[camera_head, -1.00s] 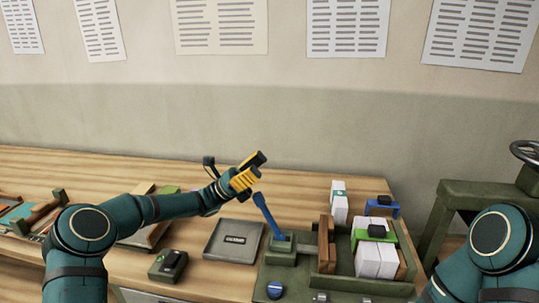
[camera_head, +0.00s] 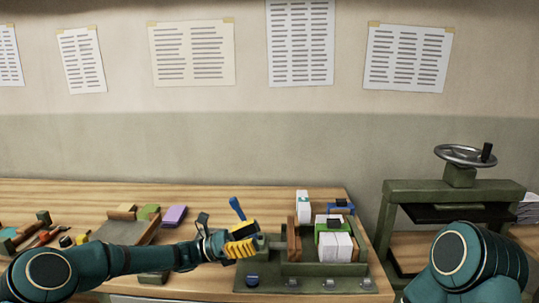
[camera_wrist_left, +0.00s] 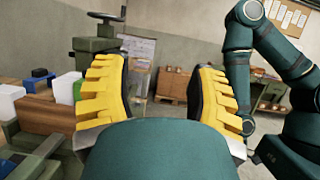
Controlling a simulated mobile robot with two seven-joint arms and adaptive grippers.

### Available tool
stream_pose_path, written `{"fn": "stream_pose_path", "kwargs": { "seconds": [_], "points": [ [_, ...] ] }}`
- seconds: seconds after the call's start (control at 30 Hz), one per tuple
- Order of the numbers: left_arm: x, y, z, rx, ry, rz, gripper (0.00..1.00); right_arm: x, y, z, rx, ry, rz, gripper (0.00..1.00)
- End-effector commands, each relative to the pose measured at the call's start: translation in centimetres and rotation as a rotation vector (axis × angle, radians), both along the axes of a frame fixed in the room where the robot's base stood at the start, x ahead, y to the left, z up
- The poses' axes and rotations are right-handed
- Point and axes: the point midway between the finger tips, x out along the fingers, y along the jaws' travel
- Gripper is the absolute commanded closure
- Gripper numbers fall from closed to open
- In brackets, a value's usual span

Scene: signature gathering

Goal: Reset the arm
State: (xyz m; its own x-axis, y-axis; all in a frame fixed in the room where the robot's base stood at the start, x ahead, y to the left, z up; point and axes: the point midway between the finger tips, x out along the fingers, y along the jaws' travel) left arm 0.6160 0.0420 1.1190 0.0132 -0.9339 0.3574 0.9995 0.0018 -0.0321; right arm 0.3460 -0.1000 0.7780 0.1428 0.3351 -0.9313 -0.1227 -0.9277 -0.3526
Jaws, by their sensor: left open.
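My left arm (camera_head: 150,257) reaches in from the left, low over the bench. Its yellow-fingered left gripper (camera_head: 243,244) is in front of the green fixture with the blue-handled lever (camera_head: 237,208), and hides part of it. In the left wrist view the left gripper (camera_wrist_left: 163,100) has its two yellow fingers wide apart, with nothing between them. My right arm (camera_head: 465,262) shows at the lower right, and in the left wrist view (camera_wrist_left: 238,65) too. Its gripper is not seen in either view.
A green press with a handwheel (camera_head: 465,155) stands at the right. Purple (camera_head: 174,216) and green blocks lie behind the left forearm.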

Motion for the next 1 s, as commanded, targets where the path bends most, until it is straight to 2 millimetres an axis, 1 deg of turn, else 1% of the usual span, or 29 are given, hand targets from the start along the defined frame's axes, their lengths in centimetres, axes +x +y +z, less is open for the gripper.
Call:
{"fn": "stream_pose_path", "kwargs": {
  "seconds": [0.03, 0.07, 0.1, 0.17, 0.2, 0.23, 0.27, 0.3, 0.37, 0.4, 0.47, 0.5, 0.57, 0.6, 0.7, 0.8, 0.9, 1.0],
  "points": [
    [-1.1, -1.5, -2.6, 0.093, 0.000, -0.006, 0.43, 0.1, 0.0, -0.1, 0.000, -0.001, 0.000, 0.53],
    [-1.8, -2.3, -4.3, 0.155, -0.007, -0.008, 0.43, 0.1, 0.0, -0.1, 0.000, -0.001, 0.000, 0.53],
    [-2.8, -3.2, -6.6, 0.240, -0.023, -0.014, 0.43, 0.1, 0.0, -0.1, 0.000, -0.001, 0.000, 0.53],
    [-4.6, -4.3, -10.2, 0.370, -0.058, -0.028, 0.43, 0.0, 0.0, -0.1, 0.000, -0.001, 0.000, 0.53],
    [-5.8, -4.7, -12.5, 0.459, -0.088, -0.040, 0.43, 0.0, 0.0, -0.1, 0.000, 0.000, 0.000, 0.53],
    [-6.9, -5.0, -14.3, 0.526, -0.114, -0.052, 0.43, 0.0, 0.0, -0.1, 0.000, 0.000, 0.000, 0.53],
    [-8.0, -5.1, -16.1, 0.591, -0.145, -0.067, 0.43, 0.0, 0.0, -0.1, 0.000, 0.000, 0.000, 0.53],
    [-9.4, -5.0, -18.5, 0.680, -0.191, -0.087, 0.43, 0.0, 0.0, -0.1, 0.000, 0.000, 0.000, 0.53],
    [-11.8, -4.6, -21.9, 0.811, -0.276, -0.128, 0.43, 0.0, 0.0, -0.1, 0.000, 0.000, 0.000, 0.53],
    [-13.5, -4.0, -24.1, 0.896, -0.343, -0.160, 0.43, 0.0, 0.0, -0.1, 0.000, 0.000, 0.000, 0.53],
    [-15.8, -2.8, -27.0, 1.017, -0.458, -0.213, 0.43, 0.0, 0.0, -0.1, 0.000, 0.000, 0.000, 0.53],
    [-17.3, -1.9, -28.7, 1.087, -0.542, -0.251, 0.43, 0.0, 0.0, -0.1, 0.000, 0.000, 0.000, 0.53],
    [-19.3, -0.4, -30.8, 1.180, -0.677, -0.310, 0.43, 0.0, 0.0, -0.1, 0.000, 0.000, 0.000, 0.53],
    [-20.6, 0.6, -31.9, 1.231, -0.772, -0.351, 0.43, 0.0, 0.0, -0.1, 0.000, 0.000, 0.000, 0.53],
    [-23.2, 2.9, -33.7, 1.323, -1.014, -0.444, 0.43, 0.0, 0.0, -0.1, 0.000, 0.000, 0.000, 0.53],
    [-25.0, 4.5, -34.4, 1.367, -1.233, -0.512, 0.43, 0.0, 0.0, -0.1, 0.000, 0.000, 0.000, 0.53],
    [-26.2, 5.3, -34.4, 1.376, -1.397, -0.555, 0.43, 0.0, 0.0, -0.1, 0.000, 0.000, 0.000, 0.53],
    [-26.8, 5.7, -34.3, 1.377, -1.496, -0.572, 0.43, 0.0, 0.0, -0.1, 0.000, 0.000, 0.000, 0.53]
  ]
}}
